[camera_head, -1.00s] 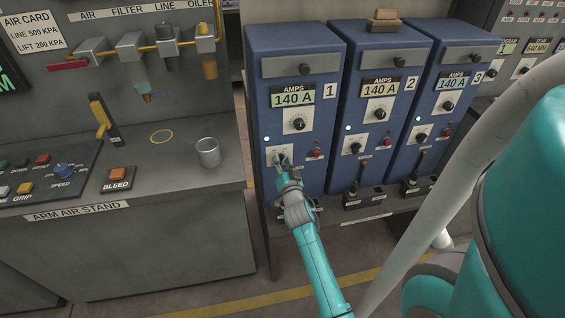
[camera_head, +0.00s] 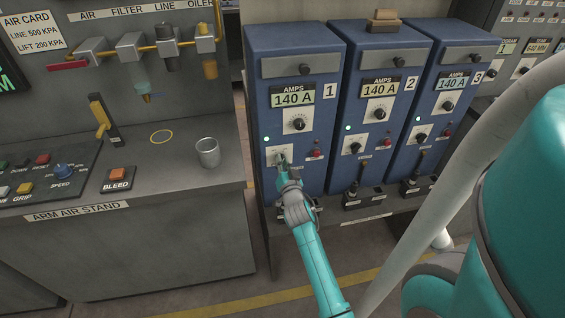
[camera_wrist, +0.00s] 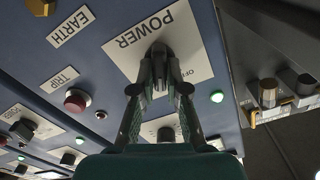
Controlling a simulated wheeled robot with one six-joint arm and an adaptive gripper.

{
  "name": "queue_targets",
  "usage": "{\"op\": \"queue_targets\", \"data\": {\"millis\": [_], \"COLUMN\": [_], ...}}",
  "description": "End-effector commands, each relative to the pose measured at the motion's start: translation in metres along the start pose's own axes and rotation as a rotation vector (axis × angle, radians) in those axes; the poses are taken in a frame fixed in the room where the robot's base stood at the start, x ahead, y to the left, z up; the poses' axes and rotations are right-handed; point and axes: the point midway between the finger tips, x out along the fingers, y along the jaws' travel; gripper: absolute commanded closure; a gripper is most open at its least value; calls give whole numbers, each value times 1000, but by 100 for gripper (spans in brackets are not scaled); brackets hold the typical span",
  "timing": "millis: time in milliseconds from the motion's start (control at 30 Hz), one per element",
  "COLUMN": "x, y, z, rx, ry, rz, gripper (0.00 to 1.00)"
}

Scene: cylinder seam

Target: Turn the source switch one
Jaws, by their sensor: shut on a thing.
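Source one (camera_head: 295,95) is the blue cabinet marked 1, left of the row, reading 140 A with a green lamp lit. Its power switch (camera_wrist: 157,50) is a dark knob on a white plate (camera_wrist: 187,27) marked POWER. My gripper (camera_wrist: 159,85) is shut on the knob, with one finger on each side. In the head view my gripper (camera_head: 284,165) reaches the low front of source one and hides most of the switch. The fingers cover part of the plate's markings, so I cannot read the knob's setting.
Source two (camera_head: 375,95) and source three (camera_head: 450,85) stand close on the right. A red trip button (camera_wrist: 77,101) and a green lamp (camera_wrist: 217,96) sit near the switch. A metal cup (camera_head: 208,152) stands on the bench at left.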

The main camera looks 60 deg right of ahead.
Motion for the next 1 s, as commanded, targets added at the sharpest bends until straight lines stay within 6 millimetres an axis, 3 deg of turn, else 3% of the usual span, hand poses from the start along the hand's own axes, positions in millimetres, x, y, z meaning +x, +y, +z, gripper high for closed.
{"op": "queue_targets", "data": {"millis": [1000], "x": [0], "y": [-4], "z": [2], "rx": [-841], "ry": [-1], "rz": [0], "gripper": [100]}}
